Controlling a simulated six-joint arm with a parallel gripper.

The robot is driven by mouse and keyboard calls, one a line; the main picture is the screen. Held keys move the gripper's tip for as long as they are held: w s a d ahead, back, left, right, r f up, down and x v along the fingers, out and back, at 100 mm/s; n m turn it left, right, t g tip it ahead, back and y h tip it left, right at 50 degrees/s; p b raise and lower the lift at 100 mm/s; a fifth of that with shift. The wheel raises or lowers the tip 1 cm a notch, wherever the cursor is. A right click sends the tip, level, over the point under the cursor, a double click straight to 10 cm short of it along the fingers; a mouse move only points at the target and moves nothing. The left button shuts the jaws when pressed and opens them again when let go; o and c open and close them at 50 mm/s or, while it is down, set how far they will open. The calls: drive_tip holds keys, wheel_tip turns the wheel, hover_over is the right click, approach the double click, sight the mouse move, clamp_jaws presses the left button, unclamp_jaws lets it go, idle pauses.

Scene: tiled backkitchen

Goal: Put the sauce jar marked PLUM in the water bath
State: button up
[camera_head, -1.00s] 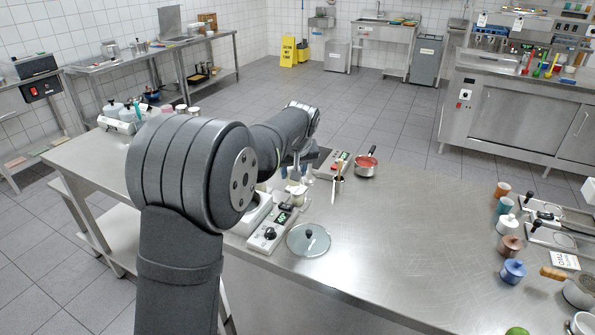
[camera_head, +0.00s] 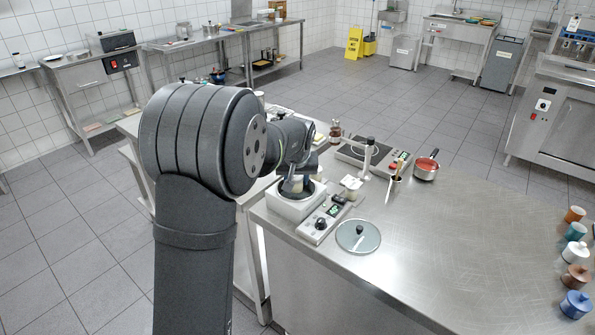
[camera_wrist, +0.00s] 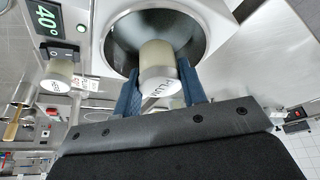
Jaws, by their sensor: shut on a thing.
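The sauce jar (camera_wrist: 158,60) has a pale lid lettered PLUM and a cream body. My gripper (camera_wrist: 158,72) is shut on it, with a blue finger on each side. The water bath (camera_head: 287,207) is a white box with a dark round well, which also shows in the wrist view (camera_wrist: 118,58). The held jar is at the well's opening, lid towards the wrist camera. I cannot tell how deep it sits or whether it touches the bottom. In the head view, my gripper (camera_head: 295,186) is over the bath and partly hides the jar.
Another pale-lidded jar (camera_wrist: 59,75) stands beside the bath. A control unit (camera_head: 322,220) and a glass lid (camera_head: 358,236) lie in front. A red saucepan (camera_head: 426,168) is further right. Several coloured pots (camera_head: 575,250) line the right edge. The middle counter is clear.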

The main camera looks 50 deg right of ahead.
sight(296, 190)
drive_tip(key=shift+f, duration=2.15)
drive_tip(key=shift+f, duration=0.2)
drive_tip(key=o, duration=1.4)
drive_tip(key=shift+r, duration=5.8)
drive_tip(key=shift+f, duration=0.1)
wheel_tip(296, 190, down, 8)
drive_tip(key=shift+f, duration=0.2)
drive_tip(key=shift+o, duration=0.2)
